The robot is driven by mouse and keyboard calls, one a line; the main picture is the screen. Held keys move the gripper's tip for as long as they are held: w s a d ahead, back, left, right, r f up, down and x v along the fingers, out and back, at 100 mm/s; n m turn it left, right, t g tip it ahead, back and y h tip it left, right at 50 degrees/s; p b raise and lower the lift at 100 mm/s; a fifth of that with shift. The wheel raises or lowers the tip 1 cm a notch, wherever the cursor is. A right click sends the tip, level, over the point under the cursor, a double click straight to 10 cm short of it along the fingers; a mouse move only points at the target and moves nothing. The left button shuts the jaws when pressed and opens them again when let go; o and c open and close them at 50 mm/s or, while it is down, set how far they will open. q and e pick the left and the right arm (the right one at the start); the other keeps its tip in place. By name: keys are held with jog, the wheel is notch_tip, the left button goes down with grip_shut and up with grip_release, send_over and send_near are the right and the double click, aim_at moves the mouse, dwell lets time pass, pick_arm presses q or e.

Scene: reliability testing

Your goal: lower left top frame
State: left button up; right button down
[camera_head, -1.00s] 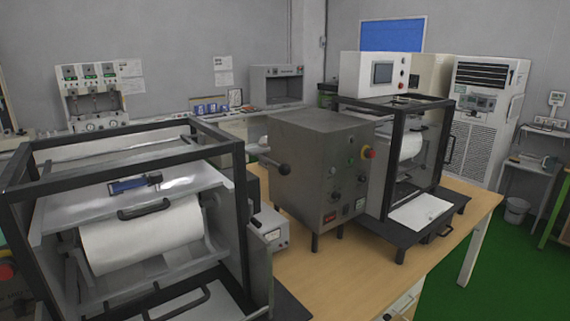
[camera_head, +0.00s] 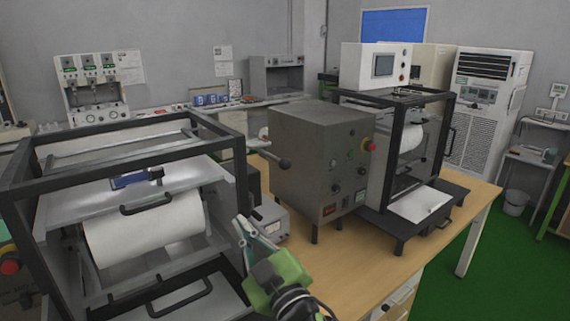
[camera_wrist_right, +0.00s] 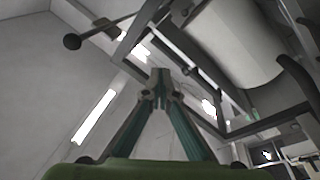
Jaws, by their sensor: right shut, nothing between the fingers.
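The left machine has a black open top frame (camera_head: 122,151) with a metal plate, a black handle (camera_head: 146,206) and a white roll (camera_head: 146,234) below it. My right gripper (camera_head: 243,226), green with slim fingers, is in front of the frame's right post, its fingers pointing up and left. It is shut with nothing between the fingers. In the right wrist view the closed fingertips (camera_wrist_right: 160,78) point up towards the frame bars; the white roll (camera_wrist_right: 232,38) is at upper right. I cannot tell whether the tips touch the frame. My left gripper is not in view.
A second framed machine (camera_head: 413,160) stands further right on the wooden table (camera_head: 375,262). The table's front right is clear.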

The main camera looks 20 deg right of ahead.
jog(key=s+a+r+n+g+y, duration=0.4)
jog(key=a+r+n+y, duration=0.8)
jog(key=r+n+y, duration=0.25)
jog(key=s+a+n+g, duration=0.4)
jog(key=a+n+g, duration=0.4)
jog(key=n+g, duration=0.6)
jog(key=w+d+f+n+t+h, duration=0.3)
jog(key=w+d+f+n+h, duration=0.15)
jog(key=w+d+h, duration=0.5)
jog(key=w+d+r+m+t+h, duration=0.1)
jog(key=d+r+m+h, duration=0.1)
jog(key=d, duration=1)
jog(key=w+d+r+m+t+h, duration=0.1)
jog(key=d+r+h, duration=0.3)
jog(key=d, duration=0.7)
jog(key=shift+w+d+r+m+t+h, duration=0.35)
jog(key=shift+m+h, duration=0.35)
jog(key=shift+h, duration=0.4)
